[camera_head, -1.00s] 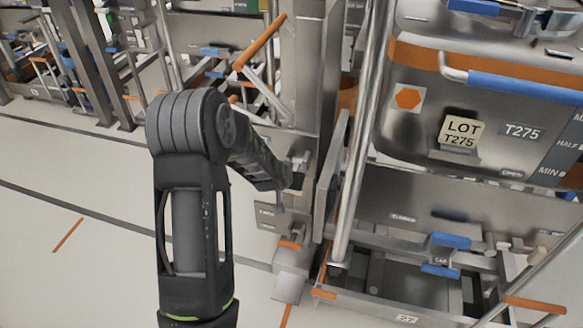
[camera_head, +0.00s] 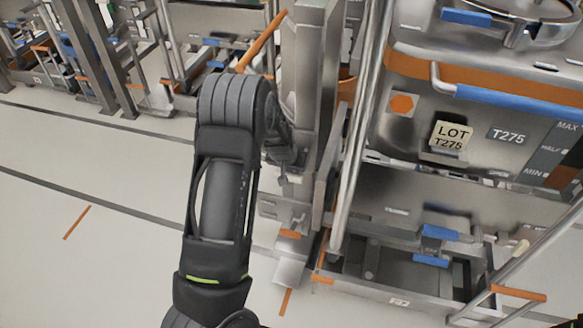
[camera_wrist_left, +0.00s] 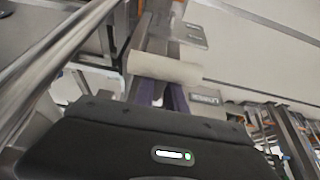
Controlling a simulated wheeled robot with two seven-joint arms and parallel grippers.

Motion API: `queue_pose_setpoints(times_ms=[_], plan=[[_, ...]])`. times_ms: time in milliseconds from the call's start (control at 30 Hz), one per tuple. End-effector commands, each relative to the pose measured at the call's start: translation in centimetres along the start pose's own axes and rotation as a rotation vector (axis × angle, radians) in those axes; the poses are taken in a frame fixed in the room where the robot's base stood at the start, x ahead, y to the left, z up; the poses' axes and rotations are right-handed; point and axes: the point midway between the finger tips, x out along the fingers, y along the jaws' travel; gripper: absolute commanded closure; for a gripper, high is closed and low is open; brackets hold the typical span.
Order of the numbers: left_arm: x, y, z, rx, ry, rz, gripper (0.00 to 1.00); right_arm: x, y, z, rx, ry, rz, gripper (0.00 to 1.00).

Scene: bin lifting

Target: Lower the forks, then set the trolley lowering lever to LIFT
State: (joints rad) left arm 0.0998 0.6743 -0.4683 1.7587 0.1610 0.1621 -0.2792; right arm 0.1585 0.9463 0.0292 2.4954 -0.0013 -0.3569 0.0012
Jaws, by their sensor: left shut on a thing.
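The trolley's grey steel mast (camera_head: 312,60) stands in the middle of the head view, beside the large steel bin (camera_head: 410,130) with the LOT T275 card. My left gripper (camera_head: 284,168) is at the left side of the mast, partly hidden by my own arm. In the left wrist view a pale cylindrical grip (camera_wrist_left: 165,68) lies across the dark fingers of my left gripper (camera_wrist_left: 162,96). The gripper is shut on this grip, which looks like the lowering lever's handle. A small label plate (camera_wrist_left: 205,98) sits beside it, unreadable. I cannot make out the forks or the lever's setting.
An orange-ended bar (camera_head: 262,40) slopes up left of the mast. A steel tube (camera_head: 358,140) stands between mast and bin. A low frame with blue clips (camera_head: 438,232) lies under the bin. The floor (camera_head: 100,260) at left is clear.

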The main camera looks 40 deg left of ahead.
Motion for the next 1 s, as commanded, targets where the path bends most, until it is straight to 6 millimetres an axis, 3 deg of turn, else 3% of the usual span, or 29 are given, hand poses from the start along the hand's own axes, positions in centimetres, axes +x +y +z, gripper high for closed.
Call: queue_pose_setpoints(times_ms=[33,1000], plan=[[0.01,-0.46,0.83,-0.004,-0.029,-0.005,1.00,-0.24,-0.09,0.00,0.000,0.000,0.000,1.00],[-0.42,-0.52,0.37,-0.004,-0.107,-0.005,1.00,-1.16,-0.45,0.02,0.000,-0.001,0.000,1.00]])
